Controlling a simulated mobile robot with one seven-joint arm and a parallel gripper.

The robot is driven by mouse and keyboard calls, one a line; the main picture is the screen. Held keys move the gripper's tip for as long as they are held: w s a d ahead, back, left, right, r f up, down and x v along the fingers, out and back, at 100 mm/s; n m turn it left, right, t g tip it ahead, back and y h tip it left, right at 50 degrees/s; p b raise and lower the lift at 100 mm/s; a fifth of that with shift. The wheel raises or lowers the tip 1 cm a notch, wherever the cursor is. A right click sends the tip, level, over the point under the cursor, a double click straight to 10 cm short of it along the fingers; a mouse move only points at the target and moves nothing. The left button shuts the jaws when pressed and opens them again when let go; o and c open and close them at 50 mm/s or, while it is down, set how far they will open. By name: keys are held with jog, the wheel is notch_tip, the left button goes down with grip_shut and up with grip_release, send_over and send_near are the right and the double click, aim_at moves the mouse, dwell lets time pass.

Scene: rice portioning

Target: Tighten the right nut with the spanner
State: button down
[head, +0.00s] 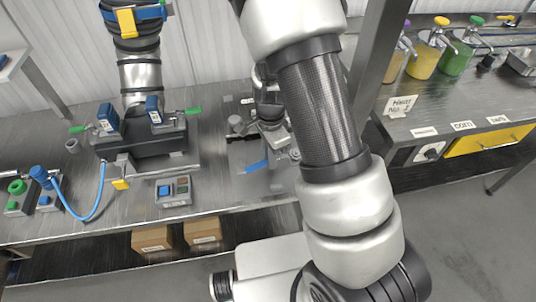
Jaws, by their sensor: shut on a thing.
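My gripper (277,150) is partly hidden behind my arm, low over the right part of the left bench. It is shut on what looks like the spanner. A slanted blue bar (256,167), which looks like the spanner's handle, sticks out to the left below the gripper. The spanner's head is hidden or too small to make out. Grey metal parts of a fixture (238,124) show just left of the gripper. I cannot make out the right nut, or whether the spanner is on it.
A dark machine block (155,145) with blue parts and green levers stands left of the gripper. A button box (174,191) sits near the bench's front edge. Cardboard boxes (152,239) stand below. A dark post (376,65) and a second bench with pump bottles (427,58) are right.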

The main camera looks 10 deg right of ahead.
jog(key=shift+s+d+n, duration=0.15)
jog(key=shift+s+n, duration=0.35)
jog(key=shift+n, duration=0.1)
jog(key=shift+r+p, duration=0.85)
jog(key=shift+r, duration=0.3)
dwell(0.8)
jog(key=shift+r+p, duration=1.75)
jog(key=shift+r, duration=0.2)
